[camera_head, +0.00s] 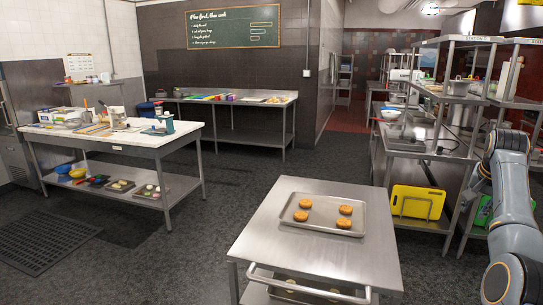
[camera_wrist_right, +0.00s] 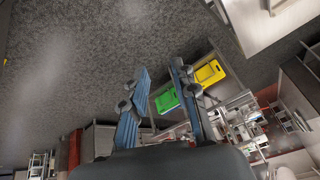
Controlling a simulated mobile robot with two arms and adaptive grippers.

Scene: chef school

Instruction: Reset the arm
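My right arm (camera_head: 512,190) stands raised at the right edge of the head view. In the right wrist view the two blue fingers of my right gripper (camera_wrist_right: 159,72) stand apart with nothing between their tips, so it is open and empty. The floor and the green and yellow boards lie beyond the fingers in that view. My left arm and left gripper are not in view.
A steel cart (camera_head: 310,262) with a tray (camera_head: 322,217) of several brown patties stands in front. Steel shelving (camera_head: 425,150) with a yellow board (camera_head: 417,202) is close to my right arm. A prep table (camera_head: 150,139) stands left, with open floor between.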

